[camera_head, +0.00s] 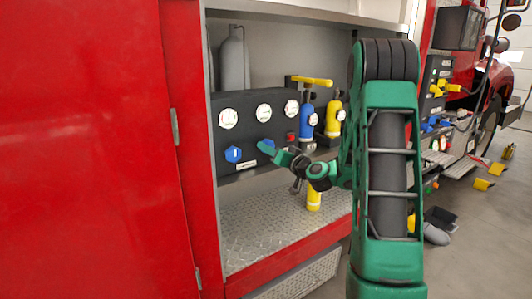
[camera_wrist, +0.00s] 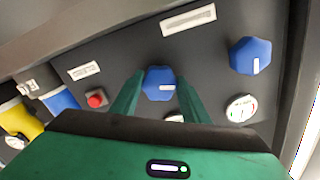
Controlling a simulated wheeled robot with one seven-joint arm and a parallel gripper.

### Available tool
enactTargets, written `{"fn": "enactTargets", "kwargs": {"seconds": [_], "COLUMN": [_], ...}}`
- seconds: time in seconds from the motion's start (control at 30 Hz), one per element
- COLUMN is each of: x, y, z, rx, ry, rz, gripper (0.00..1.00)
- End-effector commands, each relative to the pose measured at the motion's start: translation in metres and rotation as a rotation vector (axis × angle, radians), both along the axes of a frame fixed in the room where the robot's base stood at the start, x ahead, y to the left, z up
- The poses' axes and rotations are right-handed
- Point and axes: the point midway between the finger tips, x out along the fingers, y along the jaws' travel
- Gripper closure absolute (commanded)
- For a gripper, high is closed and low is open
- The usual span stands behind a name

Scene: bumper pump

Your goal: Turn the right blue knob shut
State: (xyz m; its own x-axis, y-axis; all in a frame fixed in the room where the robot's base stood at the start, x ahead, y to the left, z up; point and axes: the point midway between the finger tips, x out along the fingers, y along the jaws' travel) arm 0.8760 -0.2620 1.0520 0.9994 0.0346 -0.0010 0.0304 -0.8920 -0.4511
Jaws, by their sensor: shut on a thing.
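The right blue knob (camera_head: 268,142) is on the dark panel, partly hidden behind my gripper in the head view. In the wrist view the right blue knob (camera_wrist: 159,81) sits between my two green fingers, with a small white mark on its face. My gripper (camera_head: 267,149) reaches the panel from the right, and in the wrist view my gripper (camera_wrist: 158,92) is shut on the knob from both sides. The left blue knob (camera_head: 233,154) is apart from my gripper; the wrist view shows this left knob (camera_wrist: 250,55) at the upper right.
The dark panel (camera_head: 245,105) carries round white gauges above the knobs. A red button (camera_head: 291,138) and blue and yellow cylinders (camera_head: 307,122) stand to the right, close to my wrist. A metal tread-plate shelf (camera_head: 260,222) lies below. A red door (camera_head: 90,150) fills the left.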

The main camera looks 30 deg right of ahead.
Motion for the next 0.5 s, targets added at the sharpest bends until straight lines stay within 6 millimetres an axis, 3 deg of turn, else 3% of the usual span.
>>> {"fn": "enactTargets", "kwargs": {"seconds": [0.5], "x": [0.0009], "y": [0.0019], "z": [0.0023], "rx": [0.49], "ry": [0.014], "rz": [0.003], "gripper": [0.81]}}
